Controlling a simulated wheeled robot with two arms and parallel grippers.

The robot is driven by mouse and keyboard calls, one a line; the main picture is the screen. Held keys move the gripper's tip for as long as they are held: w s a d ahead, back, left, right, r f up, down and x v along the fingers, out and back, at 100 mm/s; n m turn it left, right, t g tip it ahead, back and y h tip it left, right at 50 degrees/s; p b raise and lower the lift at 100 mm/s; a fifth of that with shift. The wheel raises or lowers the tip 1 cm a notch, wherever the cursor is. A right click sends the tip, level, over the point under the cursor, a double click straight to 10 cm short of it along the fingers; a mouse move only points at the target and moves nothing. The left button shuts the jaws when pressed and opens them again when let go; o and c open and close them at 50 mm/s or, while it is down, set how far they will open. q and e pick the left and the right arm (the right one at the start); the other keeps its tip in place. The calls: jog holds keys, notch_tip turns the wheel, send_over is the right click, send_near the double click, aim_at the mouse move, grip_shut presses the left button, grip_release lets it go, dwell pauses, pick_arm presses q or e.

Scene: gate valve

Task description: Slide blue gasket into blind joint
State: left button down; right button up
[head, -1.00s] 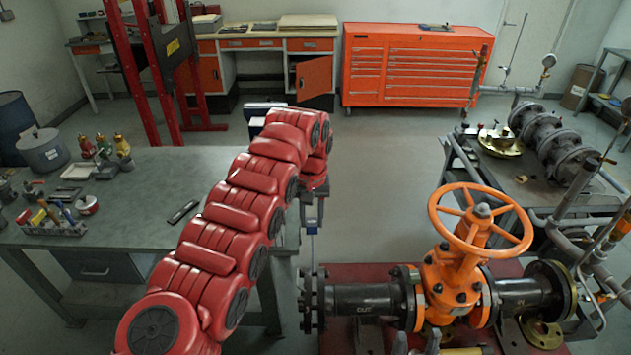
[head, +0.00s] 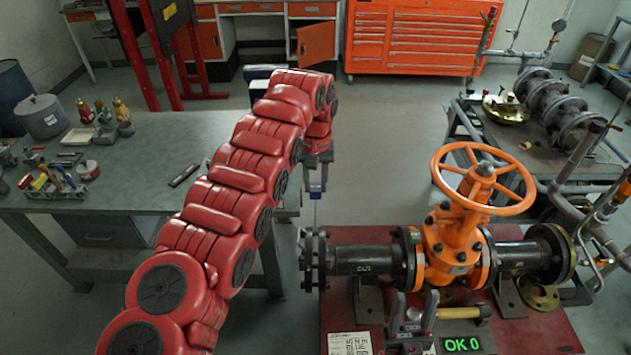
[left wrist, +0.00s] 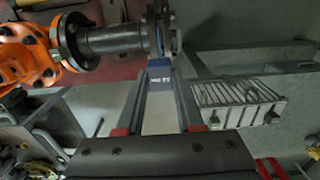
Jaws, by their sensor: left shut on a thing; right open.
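My left gripper (head: 316,186) points down above the left end of the black pipe and is shut on the blue gasket. The gasket's blue part shows between the fingertips in the left wrist view (left wrist: 159,67). A thin edge reaches down from the gripper toward the blind joint (head: 313,262), a bolted flange pair at the pipe's left end. The joint also shows in the left wrist view (left wrist: 160,25), right beyond the fingertips. I cannot tell whether the gasket's lower edge is between the flanges.
The orange gate valve (head: 456,235) with its handwheel stands on a red plate (head: 550,325). A green "OK 0" display (head: 462,344) sits at the front. A grey workbench (head: 130,205) with tools is on the left. A pipe rig stands on the right.

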pick_arm(q)
notch_tip(320, 180, down, 3)
jog(key=shift+w+r+b, duration=0.1)
jog(key=shift+r+b, duration=0.05)
jog(key=shift+b, duration=1.3)
dwell(1.0)
